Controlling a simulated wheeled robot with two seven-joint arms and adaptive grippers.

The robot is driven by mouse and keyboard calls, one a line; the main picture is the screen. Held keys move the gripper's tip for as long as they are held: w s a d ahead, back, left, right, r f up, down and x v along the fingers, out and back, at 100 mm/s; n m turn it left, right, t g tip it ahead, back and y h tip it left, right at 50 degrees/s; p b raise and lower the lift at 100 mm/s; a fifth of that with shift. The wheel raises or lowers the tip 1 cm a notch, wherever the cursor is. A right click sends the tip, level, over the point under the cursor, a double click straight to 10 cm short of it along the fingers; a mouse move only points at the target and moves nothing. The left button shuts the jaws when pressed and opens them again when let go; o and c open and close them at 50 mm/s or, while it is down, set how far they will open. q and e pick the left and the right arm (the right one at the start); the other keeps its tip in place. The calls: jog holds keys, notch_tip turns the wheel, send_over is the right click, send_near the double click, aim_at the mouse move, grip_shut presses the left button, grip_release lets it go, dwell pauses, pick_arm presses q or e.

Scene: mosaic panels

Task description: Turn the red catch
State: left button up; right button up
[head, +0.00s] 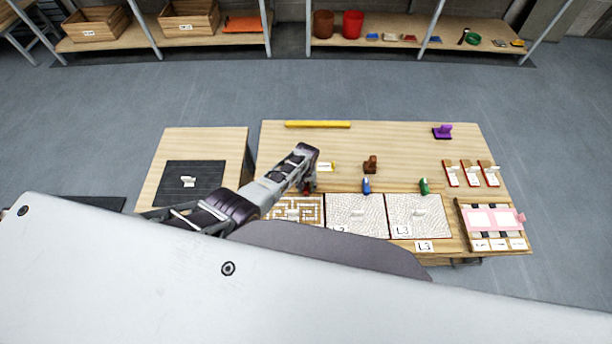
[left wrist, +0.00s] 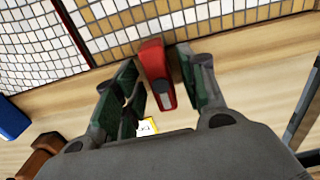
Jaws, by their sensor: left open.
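The red catch (left wrist: 152,62) lies at the edge of a mosaic panel in the left wrist view, with a grey patch on its near end. In the head view only a bit of red (head: 307,190) shows under my left gripper (head: 310,183). My left gripper (left wrist: 160,78) is open, with one green-padded finger on each side of the catch. The right finger looks very close to the catch; I cannot tell if it touches. The brown-and-white mosaic panel (head: 318,212) is partly hidden by my arm. My right gripper is not in view.
Two pale panels (head: 356,226) (head: 437,230) lie to the right, with a blue catch (head: 366,186) and a green catch (head: 424,186) at their far edges. A brown block (head: 371,164) stands behind. A yellow bar (head: 318,124) lies at the back. The back middle of the table is clear.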

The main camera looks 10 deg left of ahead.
aim_at(306, 184)
pick_arm(q)
jog(key=shift+r, duration=0.1)
notch_tip(306, 184, up, 12)
jog(key=shift+f, duration=0.2)
dwell(1.2)
dwell(0.4)
jog(key=shift+s, duration=0.1)
